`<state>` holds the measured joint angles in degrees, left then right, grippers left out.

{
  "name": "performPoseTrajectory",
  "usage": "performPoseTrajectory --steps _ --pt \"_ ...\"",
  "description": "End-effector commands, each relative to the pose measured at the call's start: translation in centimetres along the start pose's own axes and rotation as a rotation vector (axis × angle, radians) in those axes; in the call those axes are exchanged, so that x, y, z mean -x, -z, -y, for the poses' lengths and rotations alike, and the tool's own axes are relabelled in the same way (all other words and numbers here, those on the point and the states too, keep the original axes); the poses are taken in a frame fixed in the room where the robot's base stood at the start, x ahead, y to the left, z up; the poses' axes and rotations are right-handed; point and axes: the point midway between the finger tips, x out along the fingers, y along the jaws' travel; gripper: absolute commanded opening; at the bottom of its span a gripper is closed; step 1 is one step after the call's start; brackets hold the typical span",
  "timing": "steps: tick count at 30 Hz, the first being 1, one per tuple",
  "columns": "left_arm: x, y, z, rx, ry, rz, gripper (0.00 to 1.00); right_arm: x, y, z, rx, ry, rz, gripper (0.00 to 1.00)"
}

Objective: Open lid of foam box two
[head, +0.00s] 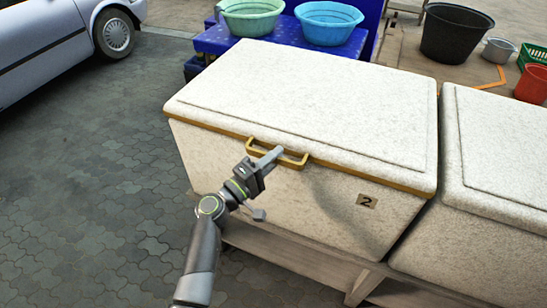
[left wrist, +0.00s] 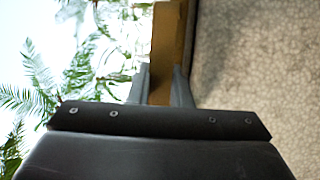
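Foam box two (head: 300,190) is a large white speckled box with a "2" label (head: 367,201) on its front. Its lid (head: 310,95) lies flat and closed, with a yellow-brown trim along the front edge. A yellow-brown handle (head: 290,160) sticks out from the front of the lid. My left gripper (head: 270,156) is at the left part of this handle. In the left wrist view, the two fingers (left wrist: 162,85) stand close on both sides of the handle bar (left wrist: 167,50) and appear shut on it. My right gripper is not in view.
A second white foam box (head: 495,150) stands close on the right. A wooden stand (head: 300,255) supports the boxes. Basins (head: 330,22) sit on a blue crate behind, and a black tub (head: 455,32) is at the back right. A car (head: 60,40) is far left; paving there is clear.

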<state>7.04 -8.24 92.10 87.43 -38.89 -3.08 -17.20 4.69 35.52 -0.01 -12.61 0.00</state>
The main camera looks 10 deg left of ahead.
Motion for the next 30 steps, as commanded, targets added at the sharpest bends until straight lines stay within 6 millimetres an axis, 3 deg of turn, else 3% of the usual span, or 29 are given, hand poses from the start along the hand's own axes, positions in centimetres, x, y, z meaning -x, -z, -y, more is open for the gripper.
performPoseTrajectory --steps 3,11,17,23,30 --pt "0.0 0.0 0.0 0.000 0.001 0.000 0.00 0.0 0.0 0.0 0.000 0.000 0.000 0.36" --pt "0.0 0.0 -0.1 0.000 0.001 0.000 0.00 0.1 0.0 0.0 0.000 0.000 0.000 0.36" --pt "-0.3 0.2 -1.6 -0.003 0.000 0.000 0.00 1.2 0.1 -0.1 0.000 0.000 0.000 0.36" --pt "-1.4 0.6 -5.4 -0.003 -0.003 0.000 0.00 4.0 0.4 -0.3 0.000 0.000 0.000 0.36" --pt "-3.8 1.6 -11.8 -0.005 -0.004 0.000 0.00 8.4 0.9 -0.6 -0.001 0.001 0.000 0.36"
